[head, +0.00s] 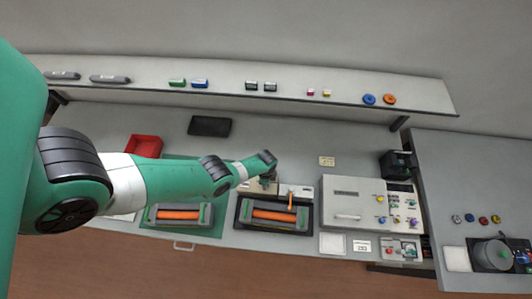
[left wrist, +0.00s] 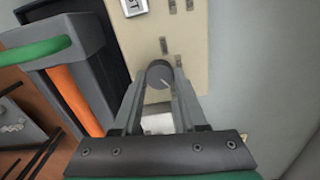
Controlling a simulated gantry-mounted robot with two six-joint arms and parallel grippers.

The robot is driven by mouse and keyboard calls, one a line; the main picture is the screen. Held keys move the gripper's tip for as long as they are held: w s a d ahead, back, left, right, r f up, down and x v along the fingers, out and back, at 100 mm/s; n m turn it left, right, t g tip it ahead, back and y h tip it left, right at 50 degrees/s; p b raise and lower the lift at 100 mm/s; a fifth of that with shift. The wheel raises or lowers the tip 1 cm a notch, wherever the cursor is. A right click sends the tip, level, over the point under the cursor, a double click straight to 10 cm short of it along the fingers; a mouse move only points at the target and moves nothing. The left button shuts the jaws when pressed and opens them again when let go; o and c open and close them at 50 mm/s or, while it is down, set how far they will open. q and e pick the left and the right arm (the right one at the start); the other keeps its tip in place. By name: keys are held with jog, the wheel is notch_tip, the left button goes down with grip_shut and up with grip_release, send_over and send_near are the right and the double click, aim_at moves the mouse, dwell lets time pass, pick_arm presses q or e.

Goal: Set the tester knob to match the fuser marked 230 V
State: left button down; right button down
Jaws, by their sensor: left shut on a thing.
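The tester shows in the left wrist view as a beige panel (left wrist: 190,42) with small dark marks around a round grey knob (left wrist: 160,72). A light pointer line on the knob points down and right. My left gripper (left wrist: 160,86) is shut on the knob, one finger on each side. In the head view my left gripper (head: 267,179) is over the beige tester (head: 253,188) and hides part of it. Two fusers with orange rollers, a left one (head: 178,214) and a right one (head: 272,215), lie in front. I cannot read a voltage marking on either. My right gripper is not in view.
A white box with colored buttons (head: 345,195) stands right of the tester. A red tray (head: 144,146) and black pad (head: 210,126) lie behind. A small white card (head: 362,246) lies at the front edge. A shelf (head: 225,73) with small items runs along the back.

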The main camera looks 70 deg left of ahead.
pick_arm(q)
jog(key=shift+m, duration=1.6)
jog(key=shift+c, duration=2.2)
grip_release()
